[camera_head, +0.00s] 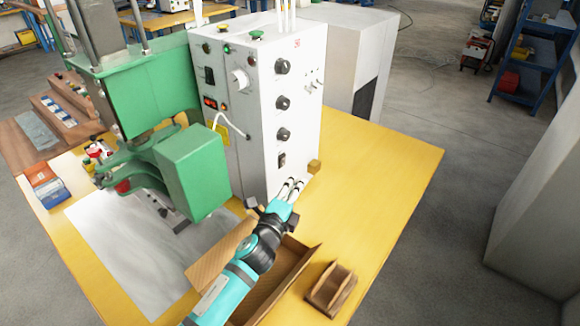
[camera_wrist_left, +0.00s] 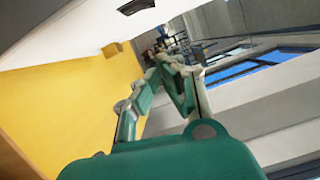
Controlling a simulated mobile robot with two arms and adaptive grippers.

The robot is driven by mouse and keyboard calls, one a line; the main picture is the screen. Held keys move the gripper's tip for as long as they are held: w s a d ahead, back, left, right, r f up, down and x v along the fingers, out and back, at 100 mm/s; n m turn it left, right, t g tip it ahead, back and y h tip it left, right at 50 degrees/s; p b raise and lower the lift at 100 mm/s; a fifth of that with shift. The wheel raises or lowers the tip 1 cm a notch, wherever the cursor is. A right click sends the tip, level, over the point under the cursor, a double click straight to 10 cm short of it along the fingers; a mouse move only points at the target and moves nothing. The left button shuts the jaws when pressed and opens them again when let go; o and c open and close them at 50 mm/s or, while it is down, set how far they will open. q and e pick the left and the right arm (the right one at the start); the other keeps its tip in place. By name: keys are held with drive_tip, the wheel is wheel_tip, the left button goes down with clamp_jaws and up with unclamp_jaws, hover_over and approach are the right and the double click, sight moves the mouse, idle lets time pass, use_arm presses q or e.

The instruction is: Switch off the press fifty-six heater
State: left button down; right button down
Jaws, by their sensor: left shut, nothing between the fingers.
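The press has a white control cabinet (camera_head: 265,110) with a small red marking near its top right, too small to read surely. I cannot tell by label which one is the heater's. My left gripper (camera_head: 292,184) is shut and empty, just below and in front of the lower switch, apart from it. My right gripper is not in view.
A green press head (camera_head: 190,170) stands left of the cabinet. A small brown block (camera_head: 314,166) sits at the cabinet's right corner. Below my left arm lie a long cardboard tray (camera_head: 290,275) and a small open box (camera_head: 330,289). The yellow table (camera_head: 385,170) is clear on the right.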

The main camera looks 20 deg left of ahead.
sight(283, 161)
use_arm(q)
drive_tip(key=w+a+p, duration=0.1)
drive_tip(key=w+a, duration=0.2)
drive_tip(key=w, duration=0.2)
drive_tip(key=shift+w+a+r+p, duration=0.15)
drive_tip(key=shift+a+r+p, duration=0.05)
drive_tip(key=shift+r+p, duration=0.1)
drive_tip(key=shift+w+a+r+n+p, duration=0.2)
drive_tip(key=shift+a+n+p, duration=0.1)
drive_tip(key=shift+n+p, duration=0.35)
